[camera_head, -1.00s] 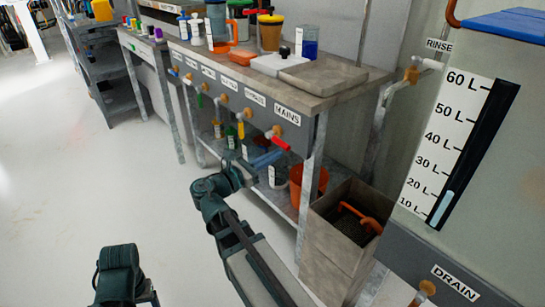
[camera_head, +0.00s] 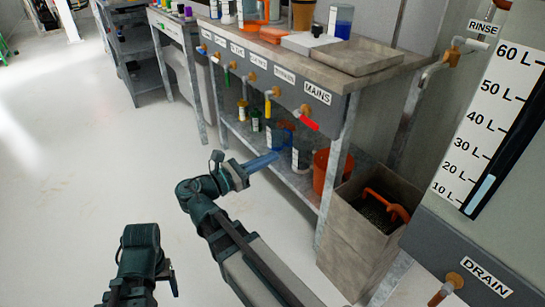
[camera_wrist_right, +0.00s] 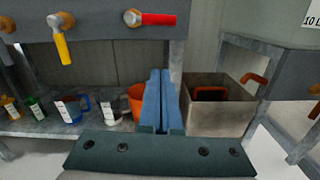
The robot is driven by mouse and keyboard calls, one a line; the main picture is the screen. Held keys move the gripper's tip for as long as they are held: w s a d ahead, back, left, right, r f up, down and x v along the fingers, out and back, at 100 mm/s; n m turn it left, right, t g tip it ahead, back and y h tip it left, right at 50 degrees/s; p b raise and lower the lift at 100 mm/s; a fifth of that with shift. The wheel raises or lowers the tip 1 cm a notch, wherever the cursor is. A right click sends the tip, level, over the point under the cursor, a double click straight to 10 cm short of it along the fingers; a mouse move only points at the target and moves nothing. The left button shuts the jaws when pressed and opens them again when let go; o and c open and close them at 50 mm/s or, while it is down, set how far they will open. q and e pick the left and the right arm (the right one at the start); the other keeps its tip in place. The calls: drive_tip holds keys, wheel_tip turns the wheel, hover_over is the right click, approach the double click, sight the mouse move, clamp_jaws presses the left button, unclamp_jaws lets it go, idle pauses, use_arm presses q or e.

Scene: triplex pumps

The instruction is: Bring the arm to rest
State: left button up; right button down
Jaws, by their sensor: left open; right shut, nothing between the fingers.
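My right gripper (camera_head: 262,163) reaches toward the bench in the head view, its blue fingers pointing right. In the right wrist view the two blue fingers (camera_wrist_right: 160,100) lie together with nothing between them. They sit in front of the gap between the orange bucket and the grey bin. My left gripper (camera_head: 168,277) is low at the left of the head view, over open floor. Only dark parts of its wrist end show, and its fingers are hard to make out. I see nothing held there.
The bench (camera_head: 345,72) carries labelled taps, with a red-handled one (camera_head: 308,120) under MAINS. Its lower shelf (camera_head: 285,175) holds bottles, jugs and an orange bucket (camera_wrist_right: 136,100). A grey bin (camera_head: 350,250) stands beside it, near the tank (camera_head: 515,205). Floor at left is clear.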

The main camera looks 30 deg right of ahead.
idle(0.4)
drive_tip(key=s+a+f+m+y+p, duration=0.3)
drive_tip(key=a+f+m+y+p, duration=0.45)
drive_tip(key=a+f+y, duration=0.2)
drive_tip(key=s+a+m+g+y+p, duration=0.1)
drive_tip(key=s+a+m+y+p, duration=0.25)
drive_tip(key=a, duration=0.35)
drive_tip(key=s+a+m+y+p, duration=0.2)
drive_tip(key=a+y, duration=0.2)
drive_tip(key=a, duration=0.3)
wheel_tip(320, 180, up, 37)
drive_tip(key=a+m+p, duration=0.1)
drive_tip(key=p, duration=3.6)
drive_tip(key=shift+a, duration=0.25)
drive_tip(key=shift+s+f, duration=0.1)
drive_tip(key=shift+f, duration=0.05)
